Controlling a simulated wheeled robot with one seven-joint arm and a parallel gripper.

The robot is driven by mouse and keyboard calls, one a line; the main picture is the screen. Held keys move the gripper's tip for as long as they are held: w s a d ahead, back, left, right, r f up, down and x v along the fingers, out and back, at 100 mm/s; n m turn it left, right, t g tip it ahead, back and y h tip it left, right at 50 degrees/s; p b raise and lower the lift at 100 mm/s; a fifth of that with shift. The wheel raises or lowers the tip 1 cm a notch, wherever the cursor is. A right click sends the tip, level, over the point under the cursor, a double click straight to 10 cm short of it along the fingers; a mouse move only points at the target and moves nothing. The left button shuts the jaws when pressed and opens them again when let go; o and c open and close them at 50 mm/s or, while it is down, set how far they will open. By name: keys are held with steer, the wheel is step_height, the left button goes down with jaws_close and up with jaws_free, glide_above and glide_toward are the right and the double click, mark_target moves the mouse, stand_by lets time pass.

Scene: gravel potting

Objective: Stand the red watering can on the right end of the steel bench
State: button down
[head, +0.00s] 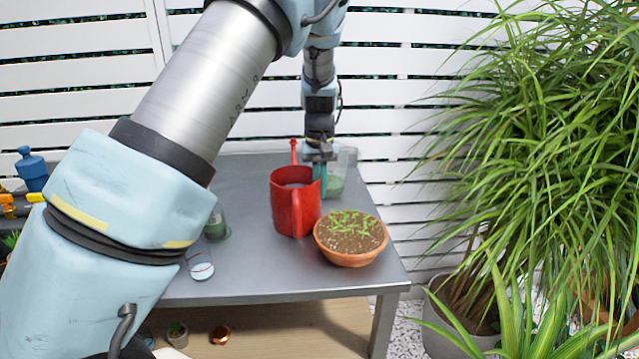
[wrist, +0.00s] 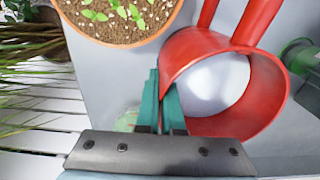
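The red watering can (head: 284,208) is upright over the right half of the steel bench (head: 255,277), its handle toward the front and its spout toward the back. Its base seems to be at the bench top; a small gap cannot be ruled out. My gripper (head: 319,181) is at the can's right rim, pointing down. In the wrist view the teal fingers (wrist: 164,100) are close together, with the rim of the can (wrist: 264,100) between them, one finger inside and one outside. The can's open top shows a pale grey inside.
A terracotta bowl of seedlings (head: 350,258) stands close to the can at the front right. A clear green-tinted glass (head: 341,165) is behind my gripper. Another green glass (head: 215,228) and a small clear jar (head: 201,268) stand left. A large grassy plant (head: 540,130) borders the right.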

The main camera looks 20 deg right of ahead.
steer(key=c, duration=1.5)
jaws_free()
steer(key=shift+f, duration=0.1)
steer(key=o, duration=0.4)
steer(key=shift+o, duration=0.2)
step_height(320, 180, up, 12)
steer(key=shift+r+b, duration=0.1)
steer(key=shift+b, duration=0.75)
steer(key=a+f+n, duration=0.1)
steer(key=a+f, duration=0.1)
steer(key=a, duration=0.9)
steer(key=a+f+n, duration=0.1)
steer(key=a+f, duration=0.2)
steer(key=a, duration=0.7)
steer(key=s+a+f, duration=0.2)
steer(key=s+a, duration=0.4)
steer(key=a, duration=0.1)
steer(key=s+a+f+t, duration=0.1)
steer(key=s+a+f, duration=0.1)
steer(key=s+a, duration=0.4)
steer(key=shift+s+a+f+t, duration=0.25)
steer(key=shift+a+t, duration=0.05)
steer(key=shift+a, duration=0.05)
